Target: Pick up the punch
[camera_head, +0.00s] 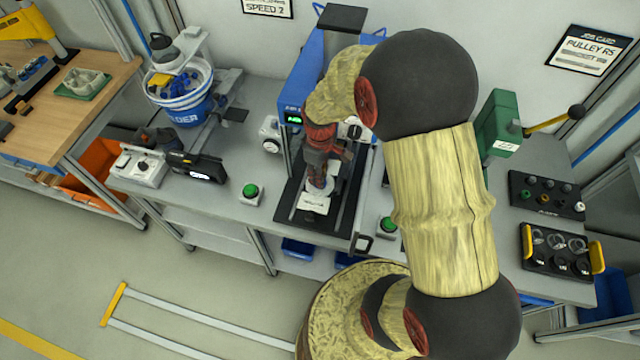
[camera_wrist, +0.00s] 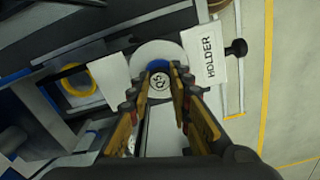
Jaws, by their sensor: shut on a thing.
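The punch (camera_wrist: 160,82) shows in the wrist view as a round piece with a white marked top face and some blue at its far edge. My gripper (camera_wrist: 161,92) has its two fingers closed on either side of it and holds it. A pale disc (camera_wrist: 150,49) lies just behind and below the punch, beside a white card reading HOLDER (camera_wrist: 207,55). In the head view my gripper (camera_head: 320,187) points down over the black base of the blue machine; the punch is largely hidden there. I cannot tell whether the punch is clear of its seat.
The blue machine (camera_head: 297,88) rises close behind my gripper. Green push buttons (camera_head: 250,191) stand on both sides. A white bucket (camera_head: 185,105) stands at left, a green lever press (camera_head: 497,125) and black trays (camera_head: 547,195) at right.

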